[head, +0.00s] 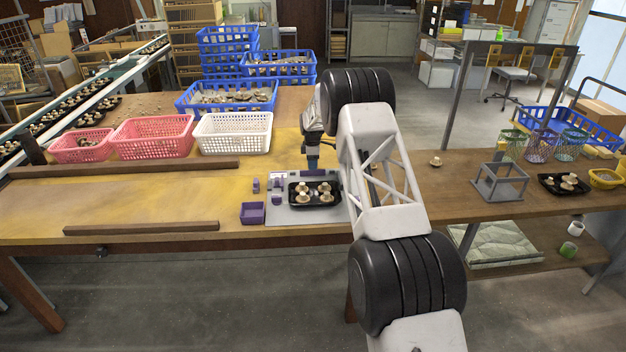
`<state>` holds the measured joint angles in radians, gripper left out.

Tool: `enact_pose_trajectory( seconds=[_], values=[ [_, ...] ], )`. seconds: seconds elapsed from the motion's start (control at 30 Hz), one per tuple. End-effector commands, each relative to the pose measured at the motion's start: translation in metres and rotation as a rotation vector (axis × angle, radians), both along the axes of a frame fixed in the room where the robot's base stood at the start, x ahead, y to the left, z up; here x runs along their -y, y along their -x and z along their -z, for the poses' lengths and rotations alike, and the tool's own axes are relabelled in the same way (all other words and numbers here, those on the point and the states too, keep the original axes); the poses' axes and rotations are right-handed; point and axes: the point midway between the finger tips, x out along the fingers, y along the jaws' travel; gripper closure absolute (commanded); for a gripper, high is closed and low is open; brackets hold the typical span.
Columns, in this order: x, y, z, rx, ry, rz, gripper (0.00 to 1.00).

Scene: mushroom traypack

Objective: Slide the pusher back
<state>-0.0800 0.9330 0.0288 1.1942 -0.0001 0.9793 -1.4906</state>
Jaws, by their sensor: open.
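A grey plate (296,216) lies on the wooden table and holds a black tray (314,204) with several mushrooms (325,189). Small purple parts (277,184) stand on the plate at the left of the tray, and more purple shows behind the tray, below my gripper. I cannot tell for sure which purple part is the pusher. My gripper (313,166) points down just behind the tray, at the plate's far edge. It is open, and no object shows between its fingers. The fingertips are small, and I cannot tell whether they touch a purple part. My arm hides the plate's right side.
A purple bin (252,214) sits left of the plate. Two wooden rails (140,227) lie on the left table. Pink baskets (152,137), a white basket (232,134) and blue crates (228,98) stand behind. A grey frame (499,181) stands on the right table.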

Motion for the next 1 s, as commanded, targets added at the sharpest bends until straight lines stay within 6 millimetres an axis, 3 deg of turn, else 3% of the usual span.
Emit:
enact_pose_trajectory(
  seconds=[0.03,0.17,1.0],
  values=[
    [0.0,0.007,0.021,-0.023,0.002,0.0,0.5],
    [0.0,0.007,0.018,-0.023,0.002,0.0,0.5],
    [0.0,0.003,-0.037,-0.008,0.001,0.0,0.5]
  ],
)
